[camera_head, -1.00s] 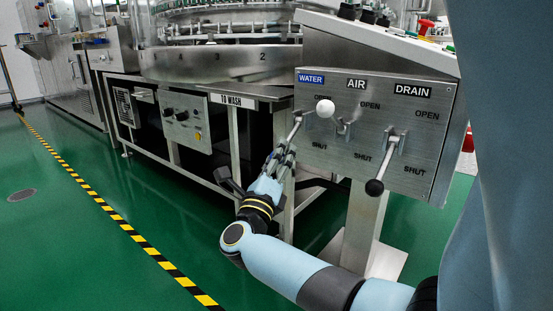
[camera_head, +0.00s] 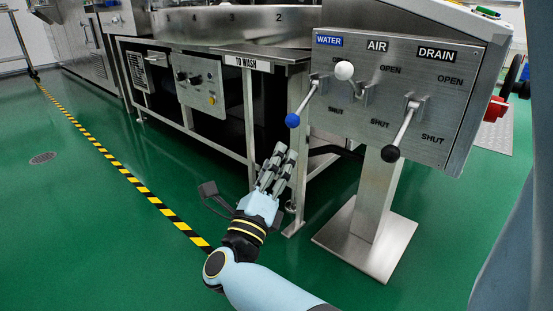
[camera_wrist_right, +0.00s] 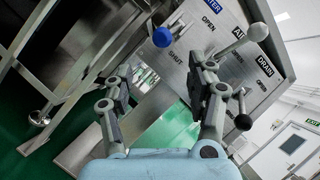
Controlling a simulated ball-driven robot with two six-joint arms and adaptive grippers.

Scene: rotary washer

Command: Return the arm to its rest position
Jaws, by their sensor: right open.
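The steel valve panel (camera_head: 400,95) has three levers labelled WATER, AIR and DRAIN. The blue-knobbed WATER lever (camera_head: 292,120) points down and left. The white-knobbed AIR lever (camera_head: 344,70) points up towards OPEN. The black-knobbed DRAIN lever (camera_head: 390,153) points down towards SHUT. My right gripper (camera_head: 248,170) is open and empty, below and left of the blue knob and apart from it. In the right wrist view its spread fingers (camera_wrist_right: 163,92) frame the scene, with the blue knob (camera_wrist_right: 162,37) beyond them. My left gripper is not in view.
The steel washer frame with the TO WASH shelf (camera_head: 262,62) stands behind my right gripper. The panel's pedestal and base plate (camera_head: 365,240) stand to the right. Green floor (camera_head: 110,240) with a yellow-black stripe (camera_head: 150,200) is clear on the left.

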